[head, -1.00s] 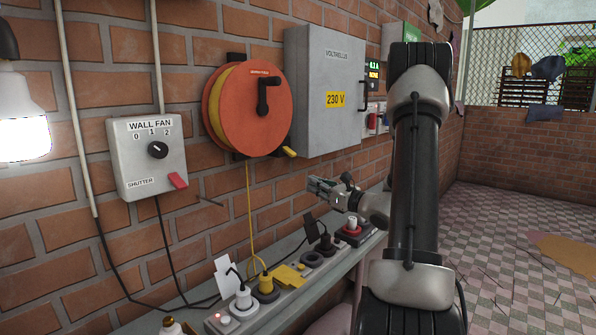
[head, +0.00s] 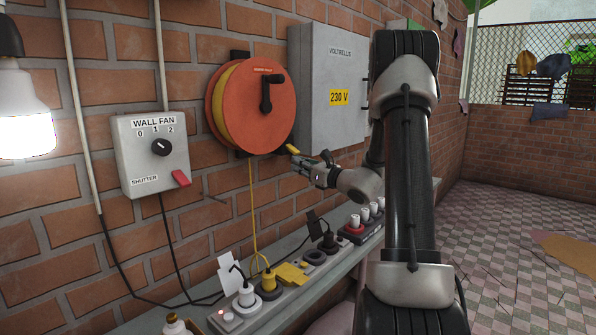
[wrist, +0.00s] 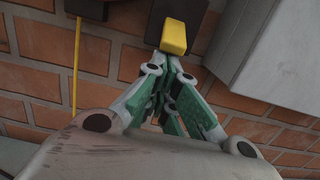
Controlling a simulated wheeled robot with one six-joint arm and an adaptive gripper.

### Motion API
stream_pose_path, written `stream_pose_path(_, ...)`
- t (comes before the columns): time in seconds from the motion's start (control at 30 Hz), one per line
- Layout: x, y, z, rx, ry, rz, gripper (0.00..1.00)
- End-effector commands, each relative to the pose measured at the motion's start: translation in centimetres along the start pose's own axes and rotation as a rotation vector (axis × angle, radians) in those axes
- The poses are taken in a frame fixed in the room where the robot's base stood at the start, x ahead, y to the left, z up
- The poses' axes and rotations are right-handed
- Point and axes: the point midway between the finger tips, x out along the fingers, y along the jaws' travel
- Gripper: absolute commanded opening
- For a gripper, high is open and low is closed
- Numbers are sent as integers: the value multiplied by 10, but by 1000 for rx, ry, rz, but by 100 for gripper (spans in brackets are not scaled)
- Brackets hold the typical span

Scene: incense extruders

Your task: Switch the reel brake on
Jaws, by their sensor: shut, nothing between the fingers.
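The orange cable reel (head: 250,108) hangs on the brick wall, with a black crank on its face. A small yellow-tipped lever (head: 292,149), which looks like the reel brake, sticks out at its lower right. My gripper (head: 298,161) is shut and empty, with its fingertips close by the lever's yellow end. In the wrist view the yellow tip (wrist: 173,36) appears just beyond my closed fingers (wrist: 166,68). I cannot tell whether they touch it.
The grey 230 V cabinet (head: 326,85) is right of the reel, near my arm. The wall fan box (head: 150,155) is to the left. Below runs a shelf with plugs and sockets (head: 268,284). A yellow cable (head: 252,205) hangs from the reel.

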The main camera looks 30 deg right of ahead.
Motion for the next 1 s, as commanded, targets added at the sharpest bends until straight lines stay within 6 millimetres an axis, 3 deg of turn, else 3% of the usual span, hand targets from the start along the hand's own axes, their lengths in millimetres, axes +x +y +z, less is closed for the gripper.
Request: stream_pose_path(1.0, -5, 0, 8, -2, 113, 0, 0)
